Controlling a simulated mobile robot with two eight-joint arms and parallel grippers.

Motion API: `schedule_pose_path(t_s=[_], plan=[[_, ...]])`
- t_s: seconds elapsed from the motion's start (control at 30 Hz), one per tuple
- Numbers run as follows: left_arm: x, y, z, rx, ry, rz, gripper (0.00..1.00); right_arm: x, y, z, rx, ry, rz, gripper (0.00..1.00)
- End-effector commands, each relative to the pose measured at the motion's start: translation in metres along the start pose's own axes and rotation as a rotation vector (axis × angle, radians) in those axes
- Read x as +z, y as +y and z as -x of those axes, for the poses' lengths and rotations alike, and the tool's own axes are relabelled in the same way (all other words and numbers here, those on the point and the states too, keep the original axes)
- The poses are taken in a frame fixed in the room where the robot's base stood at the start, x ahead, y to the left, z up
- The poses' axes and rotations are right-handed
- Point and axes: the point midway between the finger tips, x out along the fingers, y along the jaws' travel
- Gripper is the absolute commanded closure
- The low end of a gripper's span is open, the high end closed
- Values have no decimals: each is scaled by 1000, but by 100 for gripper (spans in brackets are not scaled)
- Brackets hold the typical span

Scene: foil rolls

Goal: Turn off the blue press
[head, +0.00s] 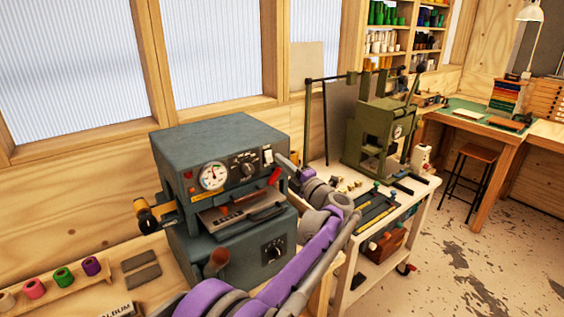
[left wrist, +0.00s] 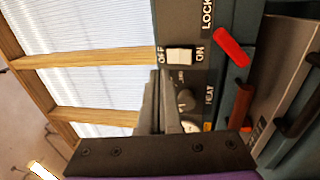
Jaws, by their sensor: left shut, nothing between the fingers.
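The blue press (head: 222,140) stands on the bench at the left, a blue-grey box with a round gauge (head: 213,175) and dials on its front. Its white rocker switch (head: 268,155) is at the upper right of the front panel. In the left wrist view the switch (left wrist: 180,56) sits between the words OFF and ON; I cannot tell which side is pressed. My left gripper (head: 281,159) is shut and empty, close to the switch. In the left wrist view its fingertips (left wrist: 162,76) are just beside the switch; contact is unclear. My right gripper is out of view.
A red lever (left wrist: 231,47) marked LOCK is near the switch. A dark dial (left wrist: 187,99) lies beside the fingers. A green press (head: 372,135) stands on a white cart to the right. Foil rolls (head: 63,276) lie at the lower left. The floor at right is clear.

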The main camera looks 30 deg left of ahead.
Motion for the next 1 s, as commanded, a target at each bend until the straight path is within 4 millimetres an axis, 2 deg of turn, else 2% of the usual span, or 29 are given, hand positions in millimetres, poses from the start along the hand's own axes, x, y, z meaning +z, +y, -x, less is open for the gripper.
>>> schedule_pose_path(t_s=[0.03, 0.1, 0.23, 0.4, 0.6, 1.0], plan=[[2, 0, 19, -2, -8, 0, 100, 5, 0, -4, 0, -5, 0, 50], [2, 3, 36, -2, -8, 0, 100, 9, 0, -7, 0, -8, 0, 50], [2, 8, 64, -3, -8, 0, 100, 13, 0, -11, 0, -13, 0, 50], [1, 13, 87, -2, -5, 0, 100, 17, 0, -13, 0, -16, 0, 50], [1, 16, 97, -2, -4, 0, 100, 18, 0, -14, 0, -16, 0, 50], [1, 16, 97, -2, -4, 0, 100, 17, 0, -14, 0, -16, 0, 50]])
